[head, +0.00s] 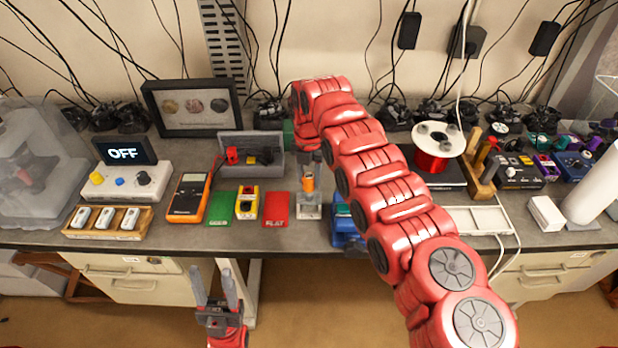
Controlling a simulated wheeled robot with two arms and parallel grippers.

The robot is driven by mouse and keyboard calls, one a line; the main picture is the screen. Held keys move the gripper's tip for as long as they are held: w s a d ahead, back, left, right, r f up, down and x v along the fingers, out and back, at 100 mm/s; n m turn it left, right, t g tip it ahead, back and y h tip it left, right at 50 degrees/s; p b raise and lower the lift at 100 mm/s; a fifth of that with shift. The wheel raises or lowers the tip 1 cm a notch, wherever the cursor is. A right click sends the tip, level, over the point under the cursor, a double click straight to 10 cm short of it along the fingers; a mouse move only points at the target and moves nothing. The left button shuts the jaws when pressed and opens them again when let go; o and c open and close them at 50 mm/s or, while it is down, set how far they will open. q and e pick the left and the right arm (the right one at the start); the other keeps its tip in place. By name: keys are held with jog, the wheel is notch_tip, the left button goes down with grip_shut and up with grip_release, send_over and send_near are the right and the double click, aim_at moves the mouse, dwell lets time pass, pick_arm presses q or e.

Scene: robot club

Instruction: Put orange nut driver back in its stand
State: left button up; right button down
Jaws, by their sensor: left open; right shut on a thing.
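The orange nut driver (308,184) is upright near the middle of the table. My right gripper (309,173) is shut on it from above and behind, partly hidden by my own arm. A small grey stand (308,211) is directly below the driver. The driver's lower end meets the stand in the picture, but I cannot tell whether it is seated in it. My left gripper (217,288) is open and empty, low in front of the table's front edge, fingers pointing up.
A blue object (345,228) is close on the right, partly under my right arm.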

aim_at(309, 188)
jog(key=shift+f+b, duration=0.1)
jog(key=shift+b, duration=0.45)
dwell(0.5)
jog(key=shift+b, duration=0.7)
dwell(0.9)
jog(key=shift+f+b, duration=0.3)
jog(key=shift+b, duration=0.05)
dwell(0.6)
jog(key=shift+f+b, duration=0.35)
jog(key=shift+f, duration=0.35)
dwell(0.5)
dwell(0.4)
jog(key=shift+f+b, duration=0.5)
jog(key=shift+f, duration=0.05)
dwell(0.4)
jog(key=shift+s+f+b, duration=0.2)
jog(key=shift+f+b, duration=0.1)
jog(key=shift+b, duration=0.15)
dwell(0.8)
